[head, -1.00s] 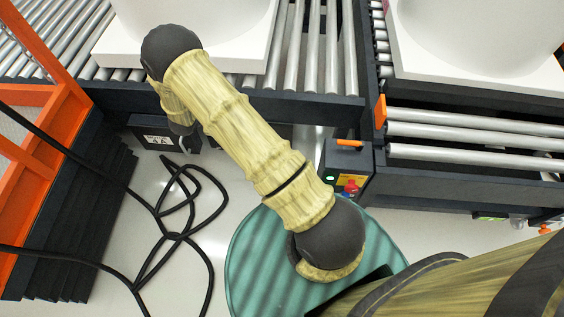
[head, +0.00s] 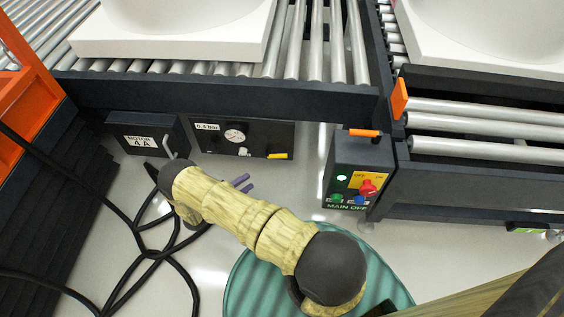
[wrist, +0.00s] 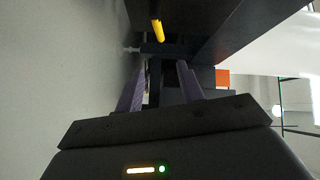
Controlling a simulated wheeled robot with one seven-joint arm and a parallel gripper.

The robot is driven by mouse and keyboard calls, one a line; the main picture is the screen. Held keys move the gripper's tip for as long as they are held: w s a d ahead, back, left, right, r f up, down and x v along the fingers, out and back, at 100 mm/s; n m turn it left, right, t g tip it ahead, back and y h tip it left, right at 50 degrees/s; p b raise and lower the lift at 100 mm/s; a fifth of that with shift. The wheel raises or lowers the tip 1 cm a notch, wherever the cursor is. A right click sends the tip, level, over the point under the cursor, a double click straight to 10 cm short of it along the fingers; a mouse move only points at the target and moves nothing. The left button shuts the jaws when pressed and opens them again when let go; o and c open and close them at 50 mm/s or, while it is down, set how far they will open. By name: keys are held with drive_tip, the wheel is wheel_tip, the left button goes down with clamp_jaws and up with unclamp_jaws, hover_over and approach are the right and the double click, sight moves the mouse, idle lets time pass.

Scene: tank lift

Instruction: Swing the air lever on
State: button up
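The air lever (head: 277,156) is a short yellow handle at the lower right of a black panel (head: 215,140) with a round gauge and a "0.4 bar" label. It also shows in the wrist view as a yellow bar (wrist: 158,30), beyond the fingers and near the middle. My gripper (head: 246,183) is low and a little left of the lever in the head view, apart from it. Its two purple fingers are spread in the wrist view (wrist: 160,68), with nothing between them. My arm hides part of the gripper in the head view.
A control box (head: 358,175) with a red knob, green light and "MAIN OFF" label stands right of the panel. A "MOTOR 4 A" box (head: 146,135) is at its left. Conveyor rollers carrying white basins (head: 175,40) run above. Black cables (head: 145,250) lie on the floor.

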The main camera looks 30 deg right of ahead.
drive_tip(key=shift+d, duration=0.1)
drive_tip(key=b+x, duration=0.6)
drive_tip(key=x, duration=1.1)
drive_tip(key=shift+b, duration=0.3)
drive_tip(key=shift+d, duration=0.1)
clamp_jaws()
